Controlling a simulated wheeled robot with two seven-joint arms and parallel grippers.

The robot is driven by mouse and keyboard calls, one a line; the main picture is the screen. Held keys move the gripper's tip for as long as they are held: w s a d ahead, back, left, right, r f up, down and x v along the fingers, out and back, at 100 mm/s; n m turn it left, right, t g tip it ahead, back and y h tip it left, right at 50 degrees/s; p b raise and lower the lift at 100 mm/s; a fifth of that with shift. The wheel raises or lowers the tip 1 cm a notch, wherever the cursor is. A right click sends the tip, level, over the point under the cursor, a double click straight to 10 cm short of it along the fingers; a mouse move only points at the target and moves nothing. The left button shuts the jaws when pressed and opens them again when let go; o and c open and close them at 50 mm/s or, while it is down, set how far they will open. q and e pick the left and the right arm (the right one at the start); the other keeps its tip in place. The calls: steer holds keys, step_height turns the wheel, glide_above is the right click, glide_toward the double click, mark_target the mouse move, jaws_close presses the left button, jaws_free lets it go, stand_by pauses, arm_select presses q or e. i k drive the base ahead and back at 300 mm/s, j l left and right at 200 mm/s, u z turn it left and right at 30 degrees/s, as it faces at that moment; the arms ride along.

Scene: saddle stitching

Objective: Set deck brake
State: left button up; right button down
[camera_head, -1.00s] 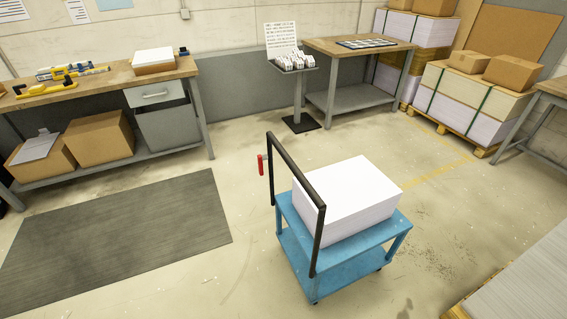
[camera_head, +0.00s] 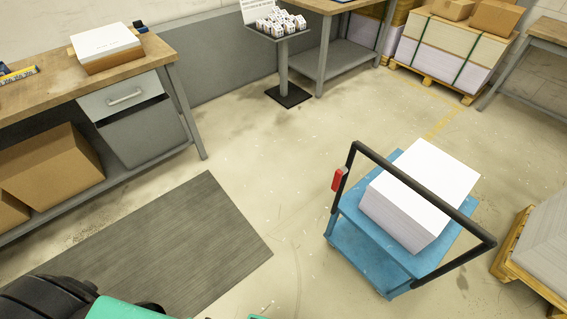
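A blue cart (camera_head: 352,215) with a black push handle (camera_head: 430,195) stands on the floor right of centre. A red lever or grip (camera_head: 338,180) is attached at the left upright of the handle. A tall stack of white paper (camera_head: 425,190) lies on the cart's top deck. No other brake part can be made out, and the lower deck and wheels are largely hidden. Dark and teal parts of my own body show at the bottom left edge. Neither gripper can be seen.
A grey mat (camera_head: 150,250) lies on the floor at left. A workbench (camera_head: 60,85) with a drawer stands behind it. A small stand (camera_head: 283,75) and a pallet of paper (camera_head: 447,55) are at the back. Another pallet (camera_head: 515,262) is close to the cart's right. Floor between mat and cart is clear.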

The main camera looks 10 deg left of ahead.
mark_target(338, 174)
steer(key=i+j, duration=0.1)
steer(key=j, duration=0.9)
steer(key=i+j, duration=0.15)
steer(key=j, duration=0.9)
steer(key=i, duration=0.05)
